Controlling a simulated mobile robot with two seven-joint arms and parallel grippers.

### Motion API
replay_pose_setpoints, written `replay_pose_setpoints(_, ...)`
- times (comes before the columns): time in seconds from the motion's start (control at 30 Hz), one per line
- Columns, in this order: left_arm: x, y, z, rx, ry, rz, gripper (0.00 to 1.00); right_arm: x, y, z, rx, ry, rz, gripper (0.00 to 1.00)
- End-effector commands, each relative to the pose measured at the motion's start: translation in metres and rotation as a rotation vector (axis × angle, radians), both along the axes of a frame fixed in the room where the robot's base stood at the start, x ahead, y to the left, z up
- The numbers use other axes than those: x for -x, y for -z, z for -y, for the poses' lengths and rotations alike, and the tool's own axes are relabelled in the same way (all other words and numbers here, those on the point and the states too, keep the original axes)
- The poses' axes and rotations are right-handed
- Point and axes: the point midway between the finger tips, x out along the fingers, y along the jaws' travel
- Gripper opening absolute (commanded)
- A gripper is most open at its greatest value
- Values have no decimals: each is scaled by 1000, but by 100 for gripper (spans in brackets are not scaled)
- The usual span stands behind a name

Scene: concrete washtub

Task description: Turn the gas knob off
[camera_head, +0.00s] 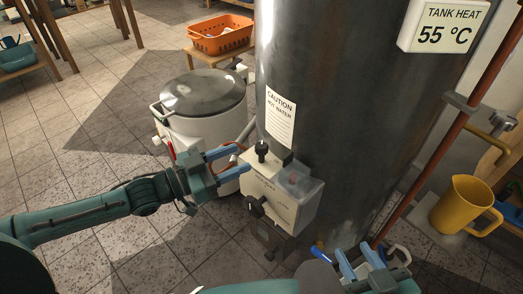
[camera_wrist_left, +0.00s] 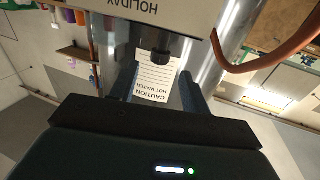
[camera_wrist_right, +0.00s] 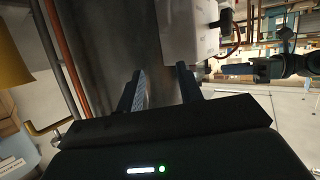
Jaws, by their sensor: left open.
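A pale gas control box (camera_head: 268,192) is mounted low on the dark tank. A black knob (camera_head: 262,150) stands on its top and another black knob (camera_head: 255,206) is on its front; I cannot read which one is marked for gas. My left gripper (camera_head: 236,162) is open and empty, just left of the top knob, its fingers pointing at it. In the left wrist view the top knob (camera_wrist_left: 159,59) shows between and beyond the fingertips, apart from them. My right gripper (camera_head: 358,258) is open and empty, low and to the right of the box; its fingers show in the right wrist view (camera_wrist_right: 160,72).
The tall tank (camera_head: 340,90) fills the middle, with a caution label (camera_head: 280,118) and a 55 °C display (camera_head: 446,26). A red-brown pipe (camera_head: 440,150) runs down its right side. A yellow jug (camera_head: 463,205) stands right. A white lidded drum (camera_head: 203,115) stands behind my left gripper.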

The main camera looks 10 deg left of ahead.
Motion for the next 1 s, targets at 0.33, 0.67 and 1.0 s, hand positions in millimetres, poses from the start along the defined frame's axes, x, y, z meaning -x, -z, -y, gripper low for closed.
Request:
replay_pose_setpoints(0.33,-41,1,47,2,-1,1,47,-5,1,-1,-1,-1,70,36)
replay_pose_setpoints(0.67,-49,0,57,1,0,-1,47,-6,-1,-1,-2,0,92,36)
replay_pose_setpoints(1.0,-49,0,56,0,-1,-1,30,-6,0,-1,-3,-2,89,36)
